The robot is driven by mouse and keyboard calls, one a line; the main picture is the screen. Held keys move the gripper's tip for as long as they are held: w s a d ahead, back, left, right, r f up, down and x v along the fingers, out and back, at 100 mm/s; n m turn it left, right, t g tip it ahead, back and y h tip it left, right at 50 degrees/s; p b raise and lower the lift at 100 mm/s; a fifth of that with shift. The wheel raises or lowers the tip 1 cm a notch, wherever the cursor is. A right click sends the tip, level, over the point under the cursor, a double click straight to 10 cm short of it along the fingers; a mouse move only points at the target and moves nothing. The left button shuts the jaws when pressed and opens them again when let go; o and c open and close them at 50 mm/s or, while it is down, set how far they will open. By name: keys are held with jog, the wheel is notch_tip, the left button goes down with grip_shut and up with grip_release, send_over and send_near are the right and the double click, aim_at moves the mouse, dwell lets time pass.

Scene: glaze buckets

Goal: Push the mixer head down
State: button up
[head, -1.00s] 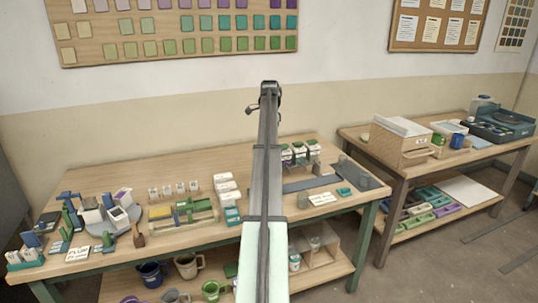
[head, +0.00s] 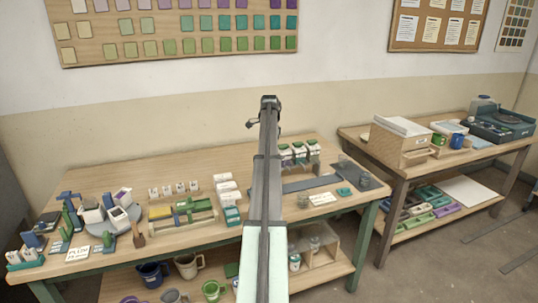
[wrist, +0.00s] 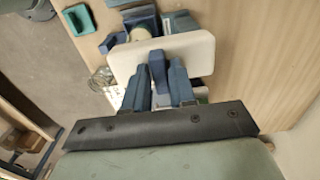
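In the wrist view, my gripper (wrist: 158,97) shows dark blue fingers over a pale, rounded slab (wrist: 195,48). The slab may be the top of the mixer head, but I cannot tell for sure. A blue upright piece (wrist: 157,68) shows between the fingers, and I cannot tell whether it is part of the gripper or whether they touch it. In the head view, my arm covers the middle of the table. My fingertips and the mixer are not clearly visible there.
The long wooden table (head: 130,185) carries labelled blocks, a rack (head: 183,215), white boxes (head: 228,190) and small jars. In the wrist view, a glass jar (wrist: 102,80) and a teal tray (wrist: 77,20) lie left of the slab. Bare tabletop (wrist: 250,60) lies to its right.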

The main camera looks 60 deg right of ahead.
grip_shut()
jog(key=shift+f, duration=3)
jog(key=shift+o, duration=1.4)
grip_release()
jog(key=shift+r, duration=0.1)
jog(key=shift+r, duration=3.4)
